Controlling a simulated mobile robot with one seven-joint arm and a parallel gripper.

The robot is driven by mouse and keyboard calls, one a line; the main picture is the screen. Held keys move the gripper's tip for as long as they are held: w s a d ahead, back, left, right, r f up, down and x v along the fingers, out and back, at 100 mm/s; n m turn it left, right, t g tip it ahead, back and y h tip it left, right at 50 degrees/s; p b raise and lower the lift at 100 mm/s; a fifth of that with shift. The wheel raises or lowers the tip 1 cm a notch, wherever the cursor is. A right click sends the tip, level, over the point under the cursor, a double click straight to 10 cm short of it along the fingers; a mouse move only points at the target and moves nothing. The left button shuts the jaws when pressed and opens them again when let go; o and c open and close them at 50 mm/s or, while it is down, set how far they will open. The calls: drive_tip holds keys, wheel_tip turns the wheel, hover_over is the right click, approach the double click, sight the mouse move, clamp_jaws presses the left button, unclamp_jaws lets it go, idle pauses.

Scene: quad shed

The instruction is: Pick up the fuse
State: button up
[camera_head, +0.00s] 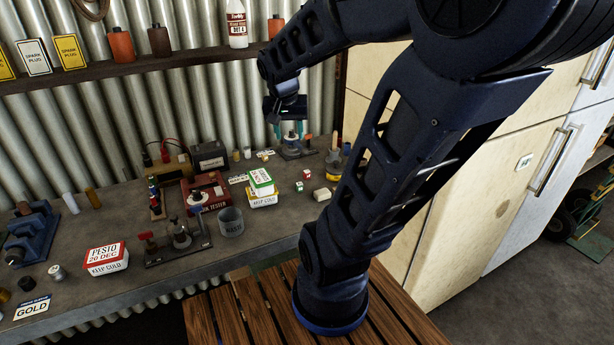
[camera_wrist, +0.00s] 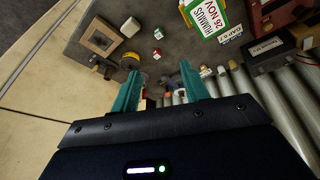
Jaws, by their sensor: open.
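My gripper (camera_head: 289,131) is open, with its two teal fingers apart above the back right part of the grey workbench (camera_head: 180,262). In the wrist view my gripper (camera_wrist: 160,72) points down at the bench, and nothing is clearly held between the fingers. A small clamp-like device (camera_head: 297,153) on a dark base stands under the fingers; they partly cover it. I cannot pick out the fuse with certainty. Two small upright cylinders, one brass-coloured (camera_head: 236,155) and one pale (camera_head: 247,153), stand left of the gripper; they are too small to identify.
Corrugated wall and a shelf (camera_head: 150,70) bound the back.

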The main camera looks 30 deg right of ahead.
drive_tip(key=w+d+f+m+g+h, duration=0.1)
drive_tip(key=w+d+f+m+h, duration=0.1)
drive_tip(key=w+d+f+m, duration=0.35)
drive_tip(key=m+g, duration=0.2)
drive_tip(key=m, duration=0.4)
approach(307, 171)
drive_tip(key=x, duration=0.3)
drive_tip(key=shift+a+f, duration=0.2)
drive_tip(key=shift+f, duration=0.1)
drive_tip(key=shift+d+x, duration=0.2)
drive_tip(key=shift+x, duration=2.4)
drive_tip(key=shift+r, duration=0.1)
clamp_jaws()
